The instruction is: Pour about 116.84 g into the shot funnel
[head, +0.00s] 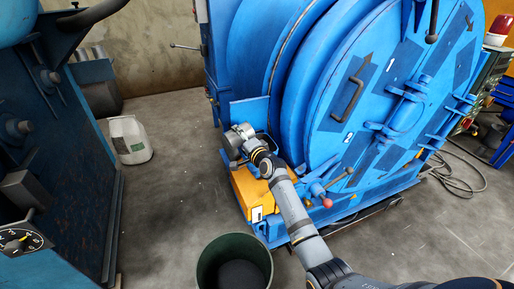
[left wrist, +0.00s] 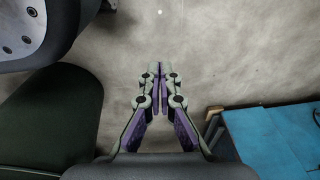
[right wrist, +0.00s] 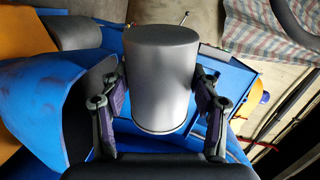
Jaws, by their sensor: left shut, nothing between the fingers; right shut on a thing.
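My right gripper (head: 252,147) is shut on a grey metal cup (head: 236,138), at the blue drum machine's left front corner. In the right wrist view the fingers press the cup (right wrist: 160,85) from both sides; its flat, closed-looking end shows at the top. Its contents and any pouring are hidden. A blue plate (head: 250,112) rises just behind the cup. I cannot tell which part there is the shot funnel. A dark green bucket (head: 205,268) with dark grey contents stands at the bottom. My left gripper (left wrist: 160,75) is shut and empty, above bare floor in its wrist view.
The blue drum machine (head: 345,80) fills the right, with a yellow box (head: 250,195) low at its corner and a red-knobbed lever (head: 327,202). Floor between is clear.

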